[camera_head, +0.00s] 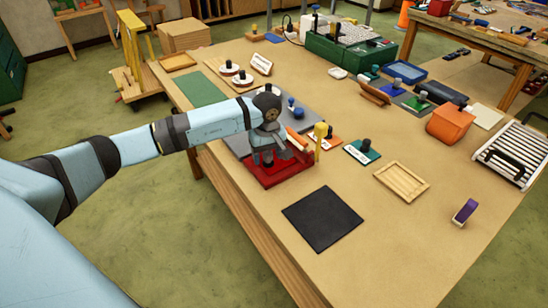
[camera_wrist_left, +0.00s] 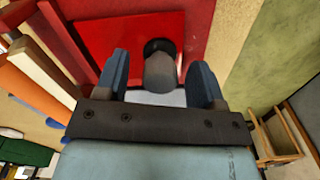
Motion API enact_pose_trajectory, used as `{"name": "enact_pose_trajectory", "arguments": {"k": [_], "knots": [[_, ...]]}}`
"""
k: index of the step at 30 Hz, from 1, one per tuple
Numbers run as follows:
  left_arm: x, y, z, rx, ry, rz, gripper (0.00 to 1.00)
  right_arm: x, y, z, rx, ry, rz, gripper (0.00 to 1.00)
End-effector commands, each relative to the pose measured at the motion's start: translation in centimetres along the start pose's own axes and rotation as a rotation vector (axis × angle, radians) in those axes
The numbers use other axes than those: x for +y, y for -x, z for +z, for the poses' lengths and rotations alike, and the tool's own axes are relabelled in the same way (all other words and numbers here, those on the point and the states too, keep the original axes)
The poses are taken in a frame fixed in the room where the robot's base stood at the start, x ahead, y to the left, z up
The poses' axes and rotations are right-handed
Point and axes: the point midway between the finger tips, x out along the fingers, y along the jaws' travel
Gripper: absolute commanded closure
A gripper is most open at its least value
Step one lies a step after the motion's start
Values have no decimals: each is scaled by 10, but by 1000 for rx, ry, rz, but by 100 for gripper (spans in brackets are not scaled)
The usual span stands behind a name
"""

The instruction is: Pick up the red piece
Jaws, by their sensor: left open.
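The red piece (camera_wrist_left: 118,32) is a flat red plate with an upright knob (camera_wrist_left: 160,72), grey on top and dark at its base. It lies inside a darker red rim (camera_wrist_left: 198,22). In the head view this red area (camera_head: 268,180) is at the near left edge of the table, partly hidden by my gripper. My left gripper (camera_head: 268,158) is above it, pointing down. In the left wrist view its two open fingers (camera_wrist_left: 157,72) stand on either side of the knob, with gaps showing between. My right gripper is not in view.
A yellow-topped post (camera_head: 320,131) stands just right of my left gripper. A grey panel (camera_head: 239,144) lies behind, with a teal knobbed piece (camera_head: 362,151) to the right. A black mat (camera_head: 322,219) and wooden tray (camera_head: 401,182) lie nearer.

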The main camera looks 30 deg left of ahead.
Motion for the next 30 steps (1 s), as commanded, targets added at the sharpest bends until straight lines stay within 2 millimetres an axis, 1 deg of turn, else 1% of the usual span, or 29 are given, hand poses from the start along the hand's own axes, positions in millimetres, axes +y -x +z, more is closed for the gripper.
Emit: {"name": "enact_pose_trajectory", "arguments": {"k": [3, 8, 9, 11, 12, 14, 15, 25, 30], "knots": [[0, -5, 0, -1, 1, 0, 37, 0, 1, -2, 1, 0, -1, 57], [0, -5, 0, 0, 0, 1, 37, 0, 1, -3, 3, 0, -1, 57], [0, -5, 0, 0, 0, 1, 42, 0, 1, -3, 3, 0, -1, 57], [0, -5, 0, 0, 0, 1, 56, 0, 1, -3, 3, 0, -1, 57], [0, -5, 0, 0, 0, 1, 65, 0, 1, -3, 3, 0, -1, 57], [0, -5, 0, 0, 0, 1, 79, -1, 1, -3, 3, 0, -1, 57], [0, -5, 0, 0, 0, 1, 88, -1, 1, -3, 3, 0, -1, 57], [0, -4, 0, 0, 0, 2, 88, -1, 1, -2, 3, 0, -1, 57], [1, 7, -1, 3, -1, 4, 88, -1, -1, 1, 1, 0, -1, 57]]}}
